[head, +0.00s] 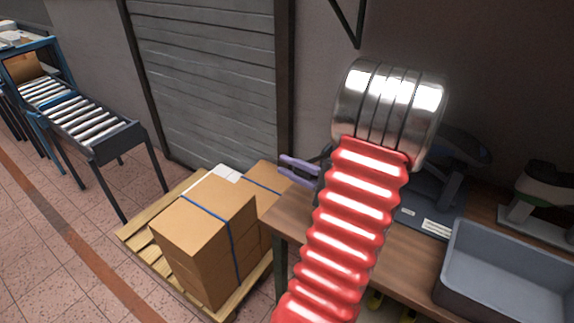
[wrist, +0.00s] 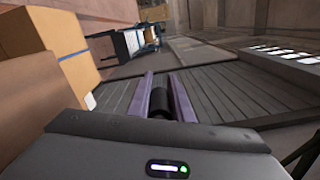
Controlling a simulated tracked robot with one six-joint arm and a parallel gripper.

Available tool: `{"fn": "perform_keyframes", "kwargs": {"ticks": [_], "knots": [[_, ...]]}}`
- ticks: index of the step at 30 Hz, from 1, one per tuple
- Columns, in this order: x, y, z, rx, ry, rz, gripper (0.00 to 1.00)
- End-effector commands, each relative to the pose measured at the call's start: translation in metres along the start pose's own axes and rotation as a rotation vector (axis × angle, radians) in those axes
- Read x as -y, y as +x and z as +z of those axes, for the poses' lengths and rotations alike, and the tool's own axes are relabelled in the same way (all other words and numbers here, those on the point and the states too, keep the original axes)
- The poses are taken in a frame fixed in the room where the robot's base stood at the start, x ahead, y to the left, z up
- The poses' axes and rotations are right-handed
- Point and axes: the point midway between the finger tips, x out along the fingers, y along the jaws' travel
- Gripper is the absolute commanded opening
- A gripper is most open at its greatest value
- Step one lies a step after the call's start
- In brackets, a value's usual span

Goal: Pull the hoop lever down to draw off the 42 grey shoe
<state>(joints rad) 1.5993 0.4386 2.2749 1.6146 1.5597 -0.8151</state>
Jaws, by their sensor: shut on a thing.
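My gripper (head: 299,170) shows in the head view as two lavender fingers pointing left, just past the bench's left end. In the wrist view its fingers (wrist: 166,98) are closed on a short black cylinder (wrist: 160,104), which looks like the grip of the hoop lever. The rest of the lever is not visible. A dark blue stand (head: 432,217) with a dark shape above it is partly hidden behind my red arm. I cannot make out a grey shoe or a size mark in either view.
The wooden bench (head: 285,213) carries a grey bin (head: 505,280) and a second stand (head: 540,215) at right. Boxes (head: 205,225) on a pallet (head: 140,238) stand left of the bench, near my gripper. A roller conveyor (head: 90,122) is farther left.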

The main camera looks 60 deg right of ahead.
Motion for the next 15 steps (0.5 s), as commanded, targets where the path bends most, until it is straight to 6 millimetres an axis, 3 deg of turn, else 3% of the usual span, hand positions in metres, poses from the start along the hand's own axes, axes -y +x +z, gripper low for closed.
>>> {"fn": "perform_keyframes", "kwargs": {"ticks": [1,10,11,15], "knots": [[-0.0082,-0.0009,0.0014,0.0,0.015,0.011,0.0],[-0.0111,-0.0038,-0.0011,-0.01,0.021,0.014,0.0],[-0.0111,-0.004,-0.0012,-0.01,0.021,0.014,0.2],[-0.0098,-0.0045,-0.0014,-0.011,0.019,0.012,0.3]]}}
